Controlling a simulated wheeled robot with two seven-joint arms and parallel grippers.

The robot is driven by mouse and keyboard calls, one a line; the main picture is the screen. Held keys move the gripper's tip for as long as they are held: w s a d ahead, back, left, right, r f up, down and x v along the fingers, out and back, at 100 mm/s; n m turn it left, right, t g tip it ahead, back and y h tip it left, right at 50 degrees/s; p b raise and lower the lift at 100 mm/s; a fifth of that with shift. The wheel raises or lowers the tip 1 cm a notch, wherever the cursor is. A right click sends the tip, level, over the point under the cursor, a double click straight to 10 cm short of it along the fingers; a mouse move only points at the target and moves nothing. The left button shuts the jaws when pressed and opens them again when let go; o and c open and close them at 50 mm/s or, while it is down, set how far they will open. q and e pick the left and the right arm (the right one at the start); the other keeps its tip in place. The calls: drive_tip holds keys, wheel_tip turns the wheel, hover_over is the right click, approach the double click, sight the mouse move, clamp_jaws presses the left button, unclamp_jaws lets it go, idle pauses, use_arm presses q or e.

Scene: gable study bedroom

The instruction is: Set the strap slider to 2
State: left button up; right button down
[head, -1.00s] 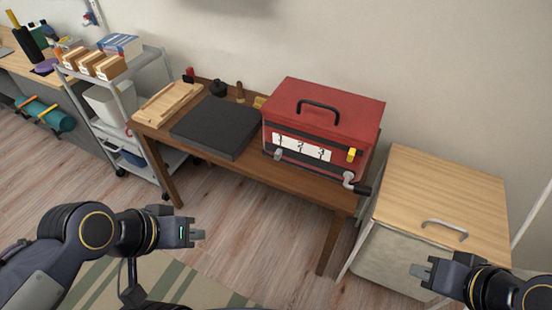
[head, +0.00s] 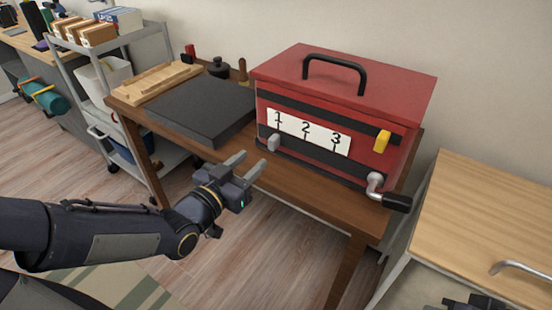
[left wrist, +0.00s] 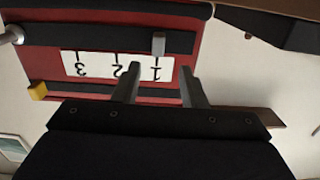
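A red box (head: 345,85) stands on the wooden table, with a white scale (head: 309,132) marked 1, 2, 3 between two black straps on its front. A grey slider (head: 273,142) sits on the lower strap near 1. A yellow slider (head: 382,141) sits on the upper strap, right of 3. The frames do not show which is the strap slider. My left gripper (head: 248,163) is open and empty, in front of and below the grey slider. The left wrist view, upside down, shows the grey slider (left wrist: 158,44) beyond the open fingers (left wrist: 160,78). My right gripper (head: 462,303) is mostly cut off.
A crank (head: 376,184) with a black handle sticks out at the box's lower right. A dark slab (head: 200,110) and a wooden tray (head: 155,83) lie left of the box. A wood-topped cabinet (head: 490,210) stands to the right. The floor before the table is clear.

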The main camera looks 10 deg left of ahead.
sight(270, 144)
use_arm(q)
drive_tip(key=b+x, duration=0.1)
drive_tip(key=x, duration=0.7)
drive_tip(key=shift+d+r, duration=0.15)
drive_tip(key=shift+r, duration=0.05)
clamp_jaws()
